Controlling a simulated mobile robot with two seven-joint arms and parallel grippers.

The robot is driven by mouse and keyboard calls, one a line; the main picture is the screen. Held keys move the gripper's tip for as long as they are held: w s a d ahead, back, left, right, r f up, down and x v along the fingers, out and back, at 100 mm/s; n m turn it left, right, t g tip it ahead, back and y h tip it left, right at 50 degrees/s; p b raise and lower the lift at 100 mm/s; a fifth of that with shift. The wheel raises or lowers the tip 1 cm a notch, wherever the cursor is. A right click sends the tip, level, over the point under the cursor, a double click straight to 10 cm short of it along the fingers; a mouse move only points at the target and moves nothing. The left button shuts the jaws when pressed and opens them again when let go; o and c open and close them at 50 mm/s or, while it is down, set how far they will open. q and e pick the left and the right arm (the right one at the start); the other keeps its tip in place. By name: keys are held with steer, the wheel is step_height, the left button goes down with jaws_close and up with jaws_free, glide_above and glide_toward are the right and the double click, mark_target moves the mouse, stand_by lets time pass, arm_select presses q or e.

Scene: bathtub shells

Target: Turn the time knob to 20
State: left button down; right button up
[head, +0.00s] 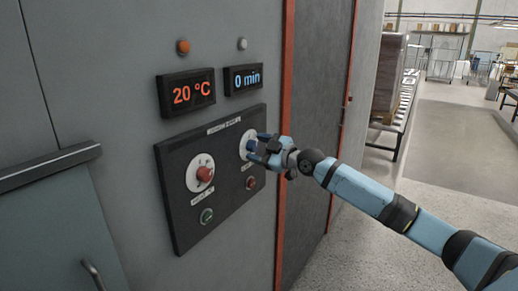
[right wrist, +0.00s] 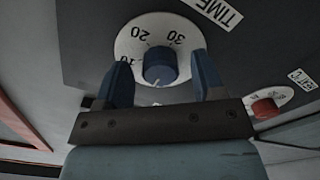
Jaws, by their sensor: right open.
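The time display (head: 244,79) reads 0 min. My left gripper is not in view.
A red knob (head: 205,174) on its own dial is left on the panel. Below are a green button (head: 206,216) and a red button (head: 251,183). The temperature display (head: 187,93) reads 20 °C. A metal handle (head: 92,278) is at lower left. Open floor lies right.

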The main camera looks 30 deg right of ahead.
steer(key=c, duration=0.9)
